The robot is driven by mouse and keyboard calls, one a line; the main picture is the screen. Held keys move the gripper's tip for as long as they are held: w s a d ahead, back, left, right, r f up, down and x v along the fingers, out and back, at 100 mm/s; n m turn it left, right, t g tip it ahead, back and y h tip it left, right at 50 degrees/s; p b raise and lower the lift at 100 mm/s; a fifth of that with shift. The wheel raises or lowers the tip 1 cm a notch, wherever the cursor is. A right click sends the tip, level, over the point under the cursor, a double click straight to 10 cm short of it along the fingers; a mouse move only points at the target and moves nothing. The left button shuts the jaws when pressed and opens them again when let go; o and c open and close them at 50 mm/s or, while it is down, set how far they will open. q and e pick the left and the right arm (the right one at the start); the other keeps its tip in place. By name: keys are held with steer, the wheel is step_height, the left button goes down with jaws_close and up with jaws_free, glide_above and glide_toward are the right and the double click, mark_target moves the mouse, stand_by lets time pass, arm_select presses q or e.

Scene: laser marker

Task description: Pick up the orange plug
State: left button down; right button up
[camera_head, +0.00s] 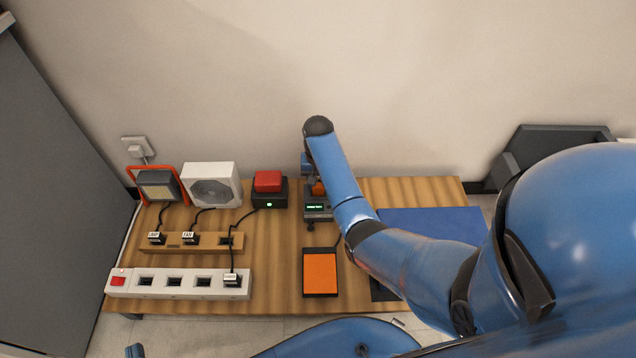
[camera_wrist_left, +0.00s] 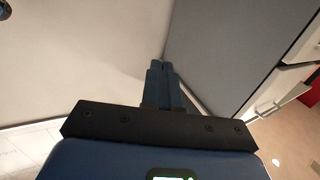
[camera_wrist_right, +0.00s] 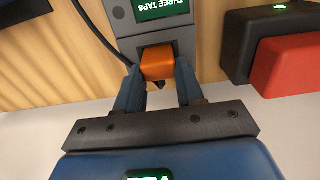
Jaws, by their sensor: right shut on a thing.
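The orange plug (camera_wrist_right: 157,62) sits at the recessed end of a grey device (camera_wrist_right: 186,18) labelled "THREE TAPS". My right gripper (camera_wrist_right: 158,75) is shut on it, with one blue finger on each side. In the head view a bit of the orange plug (camera_head: 318,188) shows beside my right arm, above the device (camera_head: 317,207). My right arm hides most of the gripper there. Whether the plug is seated or slightly lifted is unclear. My left gripper (camera_wrist_left: 160,70) has its fingers together and empty, pointing toward the wall and grey panel, away from the table things.
Left of the device stand a red button on a black box (camera_head: 268,190), a white fan (camera_head: 211,185) and an orange-framed lamp (camera_head: 158,187). A white power strip (camera_head: 190,284), a wooden socket strip (camera_head: 210,242) and an orange pad (camera_head: 320,273) lie in front. A blue mat (camera_head: 435,222) lies right.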

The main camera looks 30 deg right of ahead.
mark_target(318, 183)
steer(key=shift+r+p, duration=0.4)
steer(key=shift+r, duration=0.35)
step_height(318, 183, up, 18)
steer(key=p, duration=1.1)
steer(key=shift+r, duration=0.15)
steer(key=shift+p, duration=0.7)
steer(key=shift+a, duration=0.1)
